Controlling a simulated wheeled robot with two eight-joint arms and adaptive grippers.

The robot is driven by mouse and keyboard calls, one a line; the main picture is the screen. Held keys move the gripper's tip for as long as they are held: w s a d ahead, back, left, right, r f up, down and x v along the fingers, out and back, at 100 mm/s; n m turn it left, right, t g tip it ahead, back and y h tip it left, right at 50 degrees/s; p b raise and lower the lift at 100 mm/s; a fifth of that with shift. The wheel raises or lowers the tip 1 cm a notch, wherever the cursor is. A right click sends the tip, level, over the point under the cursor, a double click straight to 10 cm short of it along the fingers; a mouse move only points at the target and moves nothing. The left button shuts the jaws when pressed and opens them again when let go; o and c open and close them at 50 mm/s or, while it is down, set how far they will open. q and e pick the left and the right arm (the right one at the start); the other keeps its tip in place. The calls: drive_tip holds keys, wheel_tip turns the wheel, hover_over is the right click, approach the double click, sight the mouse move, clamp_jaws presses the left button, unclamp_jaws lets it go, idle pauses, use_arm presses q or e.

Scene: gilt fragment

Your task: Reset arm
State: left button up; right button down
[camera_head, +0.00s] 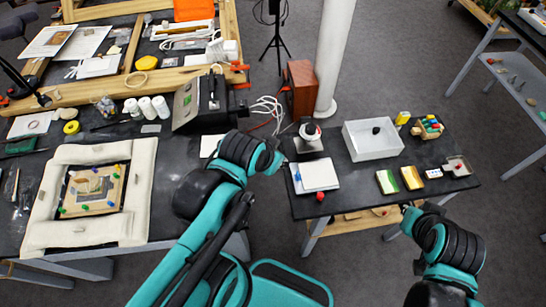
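My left arm (215,195) comes up from the bottom, its black-ribbed joint bent over the gap between the left and right tables. Its teal end is near the right table's left edge, and no gripper fingers show there. My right arm (455,250) is at the lower right, bent in front of the right table's front edge. Its teal end points left toward that edge, and no fingers show there either. Neither arm visibly holds anything.
The left table bears a padded cream frame (140,190) around a gilt panel (92,188), with a black machine (203,103) behind. The right table (350,185) bears a white tray (372,153), a white pad (318,175) and small blocks. A white column (335,50) stands behind.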

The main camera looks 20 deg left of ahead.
use_arm(q)
drive_tip(key=shift+s+a+n+t, duration=0.1)
drive_tip(key=shift+s+n+t, duration=0.05)
drive_tip(key=shift+n, duration=0.45)
drive_tip(key=shift+s+a+n+t, duration=0.1)
drive_tip(key=shift+n+t, duration=0.05)
drive_tip(key=shift+n, duration=0.45)
wheel_tip(320, 180, down, 8)
drive_tip(key=b, duration=0.8)
drive_tip(key=shift+f, duration=0.1)
